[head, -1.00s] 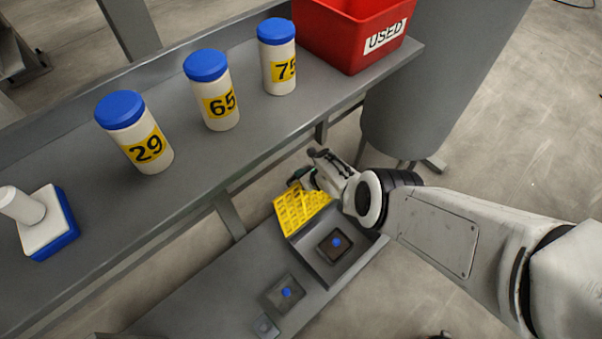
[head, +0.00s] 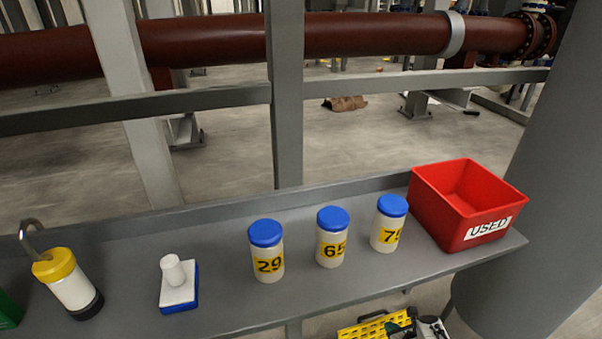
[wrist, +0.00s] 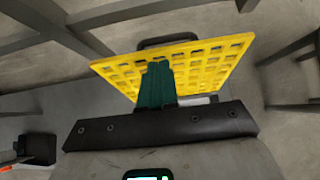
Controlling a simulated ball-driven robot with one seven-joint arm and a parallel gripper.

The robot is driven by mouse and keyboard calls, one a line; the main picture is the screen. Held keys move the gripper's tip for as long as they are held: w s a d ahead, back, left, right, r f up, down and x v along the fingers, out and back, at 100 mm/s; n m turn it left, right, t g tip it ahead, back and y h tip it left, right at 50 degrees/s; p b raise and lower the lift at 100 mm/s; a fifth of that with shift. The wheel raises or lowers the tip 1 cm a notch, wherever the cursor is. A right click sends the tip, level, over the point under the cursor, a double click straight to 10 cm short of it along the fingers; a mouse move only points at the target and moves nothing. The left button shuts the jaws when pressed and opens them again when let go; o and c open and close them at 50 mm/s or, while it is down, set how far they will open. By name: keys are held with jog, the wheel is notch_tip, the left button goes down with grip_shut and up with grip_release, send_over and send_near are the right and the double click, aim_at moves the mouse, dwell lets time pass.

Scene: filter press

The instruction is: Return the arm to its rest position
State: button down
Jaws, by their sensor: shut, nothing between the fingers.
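My gripper (head: 400,327) shows at the bottom edge of the head view, below the shelf's front edge, with most of the arm out of frame. In the wrist view its green fingers (wrist: 157,85) are together, with nothing seen between them. A yellow perforated panel (wrist: 215,58) with a dark handle lies just beyond the fingers in that view. I cannot tell whether they touch it. A corner of the panel (head: 366,329) also shows beside the gripper in the head view.
The grey shelf (head: 345,290) holds blue-capped jars 29 (head: 266,250), 65 (head: 332,237) and 75 (head: 389,223), a red USED bin (head: 467,205), a white-and-blue block (head: 178,285) and a yellow-topped cylinder (head: 68,284). A grey column (head: 530,230) stands at the right.

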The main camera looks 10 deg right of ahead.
jog(key=s+a+r+n+g+y, duration=0.1)
jog(key=s+a+r+n+g, duration=0.15)
jog(key=s+n, duration=0.6)
jog(key=s+a+r+n+g+y, duration=0.25)
jog(key=s+n, duration=0.25)
jog(key=n, duration=0.7)
jog(key=s+a+r+n+g+h, duration=0.1)
jog(key=s+a+r+n+h, duration=0.1)
jog(key=s+r+n, duration=0.5)
jog(key=s+a+r+n+g+h, duration=0.2)
jog(key=s+a+r+n, duration=0.2)
jog(key=s+r+n, duration=0.3)
jog(key=s+r, duration=0.3)
jog(key=s, duration=0.3)
jog(key=shift+a+n+g, duration=0.15)
jog(key=shift+n+g, duration=0.15)
jog(key=shift+n, duration=0.05)
